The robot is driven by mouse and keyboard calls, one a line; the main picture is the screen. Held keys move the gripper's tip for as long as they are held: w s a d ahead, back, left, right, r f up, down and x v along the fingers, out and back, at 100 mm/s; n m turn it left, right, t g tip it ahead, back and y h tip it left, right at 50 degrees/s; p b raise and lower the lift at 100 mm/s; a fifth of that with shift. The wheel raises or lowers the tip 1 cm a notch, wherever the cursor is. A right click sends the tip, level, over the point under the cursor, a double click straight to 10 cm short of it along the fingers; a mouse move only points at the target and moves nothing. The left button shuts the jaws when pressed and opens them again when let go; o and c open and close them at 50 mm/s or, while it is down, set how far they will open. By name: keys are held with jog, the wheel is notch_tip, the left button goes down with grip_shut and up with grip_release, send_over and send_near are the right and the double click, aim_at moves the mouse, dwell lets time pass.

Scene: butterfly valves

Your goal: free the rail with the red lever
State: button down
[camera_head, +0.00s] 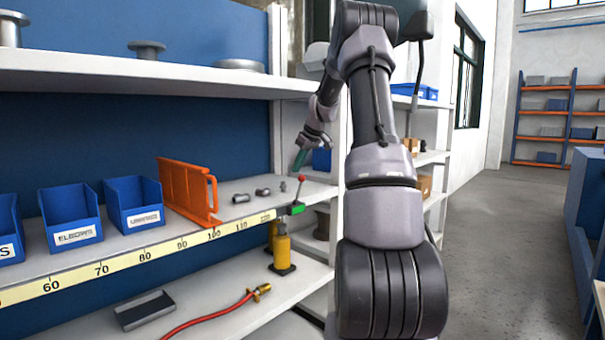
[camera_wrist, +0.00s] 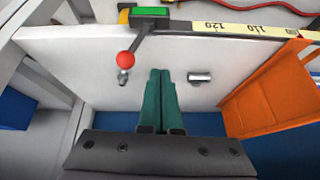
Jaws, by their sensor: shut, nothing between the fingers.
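The red-knobbed lever (camera_head: 301,180) rises from a green block (camera_head: 297,208) at the right end of the shelf's front edge. In the wrist view the red knob (camera_wrist: 125,59) and green block (camera_wrist: 150,12) are at upper left of centre. The yellow numbered rail (camera_head: 150,254) runs along the shelf edge up to near that block. My gripper (camera_head: 298,168) has green fingers that are together and empty. It is above the shelf, close to the lever. In the wrist view its fingertips (camera_wrist: 160,72) are to the right of the red knob, apart from it.
An orange divider (camera_head: 187,190) stands on the shelf, left of several small metal fittings (camera_head: 263,191). Blue bins (camera_head: 70,215) stand farther left. A lower shelf holds a yellow cylinder (camera_head: 281,250), red hose (camera_head: 215,315) and grey tray (camera_head: 145,310). An upper shelf (camera_head: 130,76) overhangs.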

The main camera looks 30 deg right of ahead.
jog(key=d+v, duration=0.1)
jog(key=v, duration=0.8)
jog(key=shift+w+d, duration=0.2)
jog(key=shift+d, duration=0.2)
jog(key=shift+a+r, duration=0.1)
jog(key=shift+r, duration=0.05)
jog(key=s+a+r+m, duration=0.2)
jog(key=s+a+r, duration=0.1)
jog(key=s+a, duration=0.45)
jog(key=s+a+r+m, duration=0.1)
jog(key=s+a+r, duration=0.2)
jog(key=s+a, duration=0.5)
jog(key=s+a+f+m+t, duration=0.1)
jog(key=s+a, duration=0.4)
jog(key=s, duration=0.5)
jog(key=s+a+f+m, duration=0.3)
jog(key=s+a+f, duration=0.1)
jog(key=s, duration=0.5)
jog(key=shift+s+a+f+t, duration=0.3)
jog(key=shift+s+a+t, duration=0.1)
jog(key=shift+a, duration=0.3)
jog(key=shift+a, duration=0.1)
